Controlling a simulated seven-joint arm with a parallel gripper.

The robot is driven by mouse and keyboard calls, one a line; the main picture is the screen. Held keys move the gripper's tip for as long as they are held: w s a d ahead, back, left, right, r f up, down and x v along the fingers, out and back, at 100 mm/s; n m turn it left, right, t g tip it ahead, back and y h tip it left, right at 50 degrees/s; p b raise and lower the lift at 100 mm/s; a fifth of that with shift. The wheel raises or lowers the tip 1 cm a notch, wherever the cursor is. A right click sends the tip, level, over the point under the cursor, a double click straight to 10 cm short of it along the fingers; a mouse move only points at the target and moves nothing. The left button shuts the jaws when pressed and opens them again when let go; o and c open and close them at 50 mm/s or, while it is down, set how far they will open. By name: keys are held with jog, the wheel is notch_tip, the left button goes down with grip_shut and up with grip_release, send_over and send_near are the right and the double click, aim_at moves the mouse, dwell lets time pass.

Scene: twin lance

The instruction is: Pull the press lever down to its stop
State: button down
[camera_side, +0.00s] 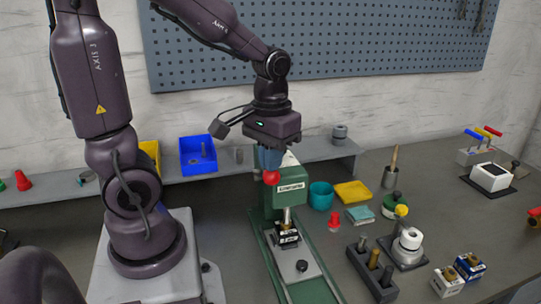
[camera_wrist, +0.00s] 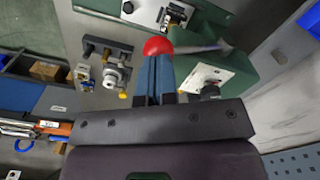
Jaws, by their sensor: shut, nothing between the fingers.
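The green press (camera_side: 272,203) stands on the bench in the side view, and its body also shows in the wrist view (camera_wrist: 240,62). Its lever ends in a red ball knob (camera_side: 271,178), also seen in the wrist view (camera_wrist: 157,46). In the wrist view the lever's rod (camera_wrist: 198,49) runs right from the knob towards the press body. My gripper (camera_side: 270,167) points down with its blue fingers shut and empty. Its fingertips are right above the knob; I cannot tell whether they touch it. Part of the press top is hidden behind my gripper.
A teal cup (camera_side: 321,195), a yellow tray (camera_side: 353,193) and a red part (camera_side: 334,220) stand right of the press. A dark block with tools (camera_side: 372,270) is in front of them. A shelf with a blue bin (camera_side: 197,155) runs behind.

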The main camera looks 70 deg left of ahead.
jog(key=shift+d+f, duration=0.3)
jog(key=shift+f, duration=0.2)
dwell(0.3)
jog(key=shift+d+f, duration=0.25)
jog(key=shift+f, duration=0.25)
